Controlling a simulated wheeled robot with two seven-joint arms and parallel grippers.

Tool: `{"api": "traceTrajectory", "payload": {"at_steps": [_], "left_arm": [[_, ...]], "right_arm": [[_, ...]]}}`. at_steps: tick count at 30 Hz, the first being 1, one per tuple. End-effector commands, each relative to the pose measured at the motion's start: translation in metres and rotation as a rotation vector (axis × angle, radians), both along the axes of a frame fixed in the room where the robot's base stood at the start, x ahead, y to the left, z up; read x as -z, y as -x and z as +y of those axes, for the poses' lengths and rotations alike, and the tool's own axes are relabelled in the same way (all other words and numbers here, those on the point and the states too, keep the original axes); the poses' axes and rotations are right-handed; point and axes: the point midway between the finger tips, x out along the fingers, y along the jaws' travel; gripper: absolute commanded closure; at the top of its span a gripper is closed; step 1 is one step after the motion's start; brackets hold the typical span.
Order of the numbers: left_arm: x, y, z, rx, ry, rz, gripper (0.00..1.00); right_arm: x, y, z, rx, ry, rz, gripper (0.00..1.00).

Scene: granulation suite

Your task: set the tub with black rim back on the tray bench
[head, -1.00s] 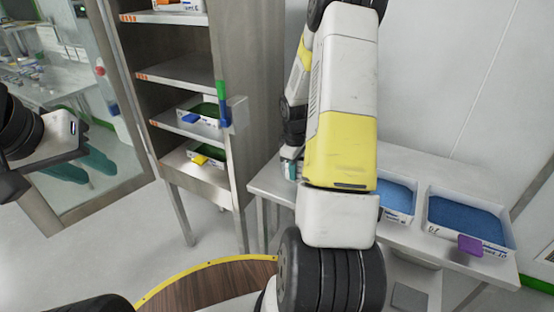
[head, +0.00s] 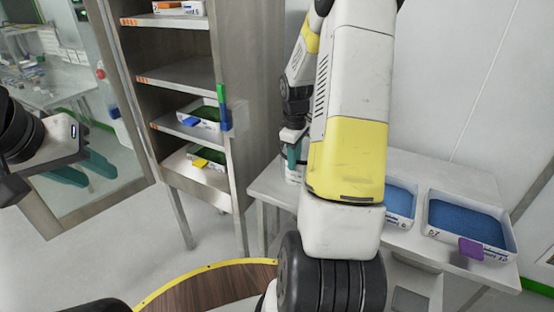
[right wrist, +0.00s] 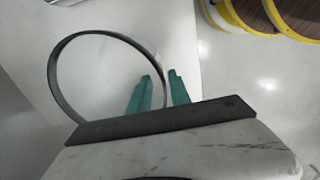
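The tub with black rim (right wrist: 55,72) shows in the right wrist view as a thin dark ring with a pale inside, over the light bench top. My right gripper (right wrist: 160,76) has its two teal fingers apart. One finger is inside the ring and the other outside, with the rim between them; a gap shows, so I see no firm grip. In the head view my right gripper (head: 294,160) is low over the left end of the tray bench (head: 268,186), and the tub is mostly hidden by my arm. My left gripper (head: 90,172) is open and empty at the far left.
Blue-filled trays (head: 468,218) stand on the right part of the bench, one with a purple tag (head: 471,249). A steel rack (head: 240,130) with green-filled trays (head: 203,112) stands left of the bench. A round wooden top (head: 215,290) with a yellow edge is in front.

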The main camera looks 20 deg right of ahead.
Motion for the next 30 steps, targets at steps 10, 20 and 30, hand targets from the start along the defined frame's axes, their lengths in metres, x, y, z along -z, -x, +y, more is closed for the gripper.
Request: {"api": "traceTrajectory", "payload": {"at_steps": [10, 20, 30], "left_arm": [[0.000, 0.000, 0.000, 0.000, 0.000, 0.000, 0.64], [0.000, 0.000, 0.000, 0.000, 0.000, 0.000, 0.64], [0.000, 0.000, 0.000, 0.000, 0.000, 0.000, 0.64]], "right_arm": [[-0.049, 0.001, 0.002, 0.002, 0.000, -0.003, 0.76], [-0.149, 0.046, 0.068, 0.194, -0.042, -0.179, 0.76], [-0.223, 0.156, 0.151, 0.499, -0.271, -0.395, 0.76]]}}
